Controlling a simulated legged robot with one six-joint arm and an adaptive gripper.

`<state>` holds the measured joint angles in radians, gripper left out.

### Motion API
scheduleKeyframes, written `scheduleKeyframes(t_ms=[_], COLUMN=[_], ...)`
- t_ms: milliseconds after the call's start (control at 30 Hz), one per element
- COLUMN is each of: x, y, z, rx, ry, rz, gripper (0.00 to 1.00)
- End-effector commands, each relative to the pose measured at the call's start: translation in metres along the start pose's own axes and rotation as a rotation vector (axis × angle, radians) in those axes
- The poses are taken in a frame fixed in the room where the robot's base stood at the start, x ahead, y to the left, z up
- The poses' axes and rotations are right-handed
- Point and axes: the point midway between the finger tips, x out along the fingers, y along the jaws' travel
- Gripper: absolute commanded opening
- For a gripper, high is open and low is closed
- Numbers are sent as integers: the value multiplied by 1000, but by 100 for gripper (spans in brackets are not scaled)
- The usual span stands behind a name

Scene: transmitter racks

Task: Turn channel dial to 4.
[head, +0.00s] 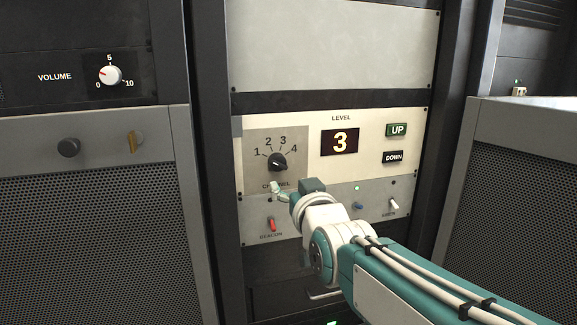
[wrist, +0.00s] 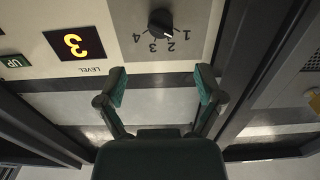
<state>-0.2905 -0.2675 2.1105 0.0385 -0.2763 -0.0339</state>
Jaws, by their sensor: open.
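The channel dial (head: 278,162) is a black knob on a grey plate marked 1 to 4, at the left of the white panel.
A LEVEL display (head: 340,142) reads 3, beside the UP button (head: 397,130) and DOWN button (head: 393,157). Below are a red BEACON switch (head: 272,224), a blue knob (head: 357,206) and a white SIREN switch (head: 393,204). A VOLUME knob (head: 110,75) is on the left rack.

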Motion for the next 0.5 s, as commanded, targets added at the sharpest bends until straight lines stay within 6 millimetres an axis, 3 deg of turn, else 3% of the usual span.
scheduleKeyframes(t_ms=[500], x=[80], y=[-3], z=[3], rx=[-3], ry=[-5], rz=[0], gripper=[86])
